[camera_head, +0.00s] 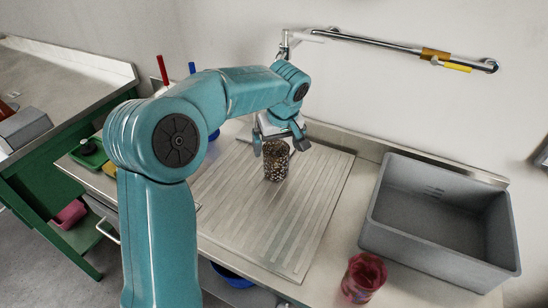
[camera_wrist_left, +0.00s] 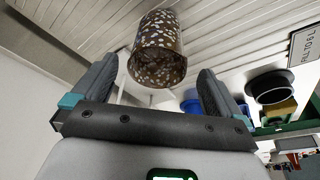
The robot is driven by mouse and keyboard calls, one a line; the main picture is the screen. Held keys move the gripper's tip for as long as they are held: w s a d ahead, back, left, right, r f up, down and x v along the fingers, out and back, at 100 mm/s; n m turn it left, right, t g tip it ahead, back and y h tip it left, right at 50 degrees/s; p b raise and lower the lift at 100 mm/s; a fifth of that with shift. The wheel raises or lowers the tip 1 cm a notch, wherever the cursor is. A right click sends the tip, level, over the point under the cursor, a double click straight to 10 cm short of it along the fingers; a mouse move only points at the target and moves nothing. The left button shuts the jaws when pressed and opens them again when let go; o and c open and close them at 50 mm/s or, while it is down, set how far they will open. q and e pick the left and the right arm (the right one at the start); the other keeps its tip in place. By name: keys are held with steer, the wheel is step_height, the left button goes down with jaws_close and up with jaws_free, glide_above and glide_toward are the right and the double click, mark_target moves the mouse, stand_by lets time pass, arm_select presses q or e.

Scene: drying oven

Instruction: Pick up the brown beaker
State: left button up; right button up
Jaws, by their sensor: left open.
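The brown beaker (camera_head: 276,160) is a speckled cylinder standing upright on the grooved drainboard. My left gripper (camera_head: 280,141) is open at its upper part, on the beaker's far side, with one finger to each side in the picture. In the left wrist view the beaker (camera_wrist_left: 157,48) shows ahead, between and a little beyond the open fingertips (camera_wrist_left: 158,68). I cannot tell whether a finger touches it. My right gripper is not in view.
The grooved drainboard (camera_head: 235,205) is mostly clear around the beaker. A grey basin (camera_head: 440,215) and a red cup (camera_head: 363,277) are to the right. A wall rail (camera_head: 385,45) runs above. A green-framed bench (camera_head: 50,185) stands at left.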

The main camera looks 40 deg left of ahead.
arm_select(q)
steer(key=shift+a+f, duration=0.3)
steer(key=shift+f, duration=0.2)
steer(key=x, duration=0.6)
steer(key=shift+w+d, duration=0.15)
steer(key=shift+w, duration=0.05)
steer(key=shift+f, duration=0.15)
steer(key=c, duration=1.2)
steer(key=shift+r, duration=0.3)
